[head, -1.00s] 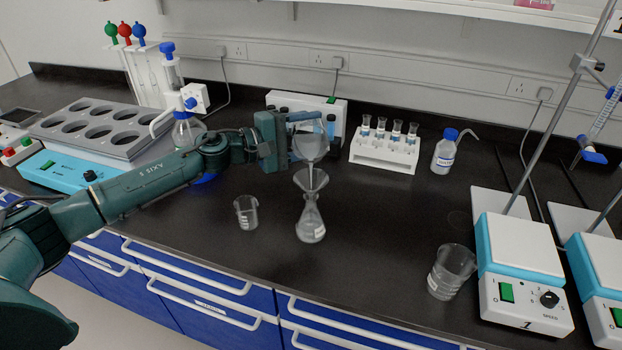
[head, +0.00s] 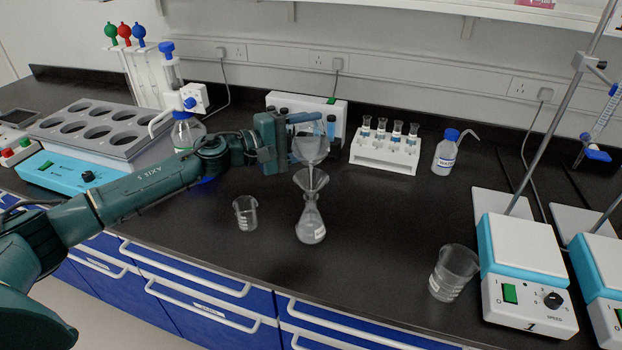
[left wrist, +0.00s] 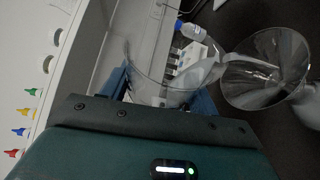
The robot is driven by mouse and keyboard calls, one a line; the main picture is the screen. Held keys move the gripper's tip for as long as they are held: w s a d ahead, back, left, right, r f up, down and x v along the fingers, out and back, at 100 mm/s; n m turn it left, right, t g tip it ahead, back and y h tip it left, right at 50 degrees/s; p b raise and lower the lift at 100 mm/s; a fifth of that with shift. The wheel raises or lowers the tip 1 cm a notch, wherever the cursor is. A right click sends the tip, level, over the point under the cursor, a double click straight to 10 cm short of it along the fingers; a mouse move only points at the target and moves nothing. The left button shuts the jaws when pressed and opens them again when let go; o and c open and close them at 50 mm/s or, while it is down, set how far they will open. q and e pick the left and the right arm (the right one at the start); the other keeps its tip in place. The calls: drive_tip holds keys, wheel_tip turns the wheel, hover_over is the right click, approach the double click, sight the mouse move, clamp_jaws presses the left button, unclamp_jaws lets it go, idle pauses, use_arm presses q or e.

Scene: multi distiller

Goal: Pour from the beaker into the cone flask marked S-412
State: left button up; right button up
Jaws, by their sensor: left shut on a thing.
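My left gripper (head: 294,142) is shut on a clear glass beaker (head: 311,148), which it holds strongly tilted above the bench. The beaker's mouth is just over a glass funnel (head: 311,181). The funnel sits in the neck of a clear cone flask (head: 311,224), upright on the black bench. The flask bears a small white label, too small to read. In the left wrist view the beaker (left wrist: 150,75) leans towards the funnel (left wrist: 262,72), and pale liquid seems to lie at its lip. I cannot tell whether a stream is falling. My right gripper is not in view.
A small beaker (head: 245,213) stands left of the flask, a larger one (head: 453,273) to the right by a stirrer hotplate (head: 525,290). A white vial rack (head: 384,154) and wash bottle (head: 445,153) are behind. The bench between flask and larger beaker is clear.

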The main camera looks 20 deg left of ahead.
use_arm(q)
drive_tip(key=shift+r+b, duration=0.1)
drive_tip(key=shift+b, duration=0.25)
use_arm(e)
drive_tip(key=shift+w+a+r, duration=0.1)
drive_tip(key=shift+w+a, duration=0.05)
use_arm(q)
drive_tip(key=shift+r+m+b, duration=0.1)
drive_tip(key=shift+m+b, duration=0.2)
drive_tip(key=shift+b, duration=0.15)
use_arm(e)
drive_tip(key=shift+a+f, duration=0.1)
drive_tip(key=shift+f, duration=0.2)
use_arm(q)
drive_tip(key=shift+s+b, duration=0.1)
drive_tip(key=shift+b, duration=0.35)
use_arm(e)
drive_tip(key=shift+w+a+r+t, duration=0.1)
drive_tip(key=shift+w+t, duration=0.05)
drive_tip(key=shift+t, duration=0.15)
use_arm(q)
drive_tip(key=shift+s+d+r+m+t+b, duration=0.1)
drive_tip(key=shift+r+m+t+b, duration=0.1)
drive_tip(key=shift+m+t+b, duration=0.4)
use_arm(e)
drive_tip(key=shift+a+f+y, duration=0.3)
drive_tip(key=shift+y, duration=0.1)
